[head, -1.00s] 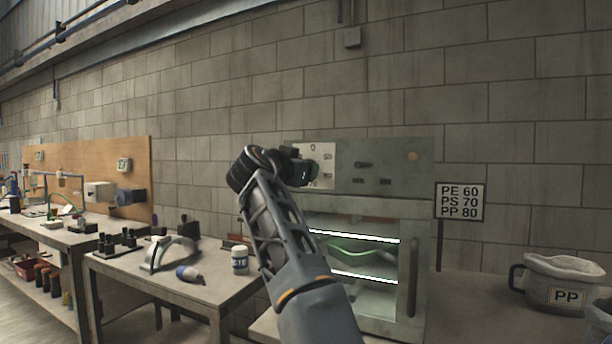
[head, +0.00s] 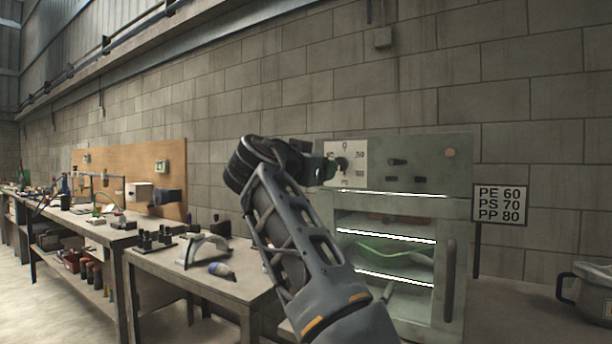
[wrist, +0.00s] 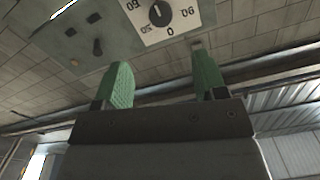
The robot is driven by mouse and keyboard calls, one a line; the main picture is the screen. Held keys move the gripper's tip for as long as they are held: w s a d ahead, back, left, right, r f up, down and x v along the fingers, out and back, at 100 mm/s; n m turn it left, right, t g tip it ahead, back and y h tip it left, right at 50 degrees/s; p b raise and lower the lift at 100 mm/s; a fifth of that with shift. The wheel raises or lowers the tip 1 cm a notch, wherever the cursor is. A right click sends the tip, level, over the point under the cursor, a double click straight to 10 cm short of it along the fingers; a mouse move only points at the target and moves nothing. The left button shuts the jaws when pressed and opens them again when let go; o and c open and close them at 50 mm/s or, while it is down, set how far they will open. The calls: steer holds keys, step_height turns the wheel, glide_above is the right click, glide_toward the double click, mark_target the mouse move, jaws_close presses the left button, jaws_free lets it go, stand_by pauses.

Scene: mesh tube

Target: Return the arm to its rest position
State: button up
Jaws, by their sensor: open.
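My gripper (wrist: 163,85) shows in the wrist view with its two green fingers apart and nothing between them. Beyond the fingers in that view is the oven's control panel, with a dial (wrist: 160,13) and its printed numbers. In the head view my gripper (head: 325,168) is in front of the left part of the oven panel (head: 420,163), close to the dial (head: 342,163). My arm rises from the bottom of the view and bends at the top. I cannot tell whether the fingers touch the panel; in the wrist view they look apart from the dial.
The oven (head: 452,270) has a lit chamber with a green strand inside. A sign (head: 500,204) stands to its right, and a pot (head: 590,290) is at the right edge. Workbenches (head: 165,265) with tools stand on the left. The space above my arm is clear.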

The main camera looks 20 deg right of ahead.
steer(key=s+a+f+n+g+y+p, duration=0.1)
steer(key=s+f+n+g+y+p, duration=0.3)
steer(key=s+f+p, duration=0.6)
steer(key=s+a+f+n+g+y+p, duration=0.1)
steer(key=s+f+n+g+y+p, duration=0.3)
steer(key=p, duration=1.2)
steer(key=s+f+n+y, duration=0.4)
steer(key=s+f, duration=0.3)
steer(key=f, duration=0.2)
steer(key=shift+a+f+g+y, duration=0.2)
steer(key=shift+a+g+y, duration=0.1)
steer(key=shift+y, duration=0.4)
steer(key=shift+c, duration=0.5)
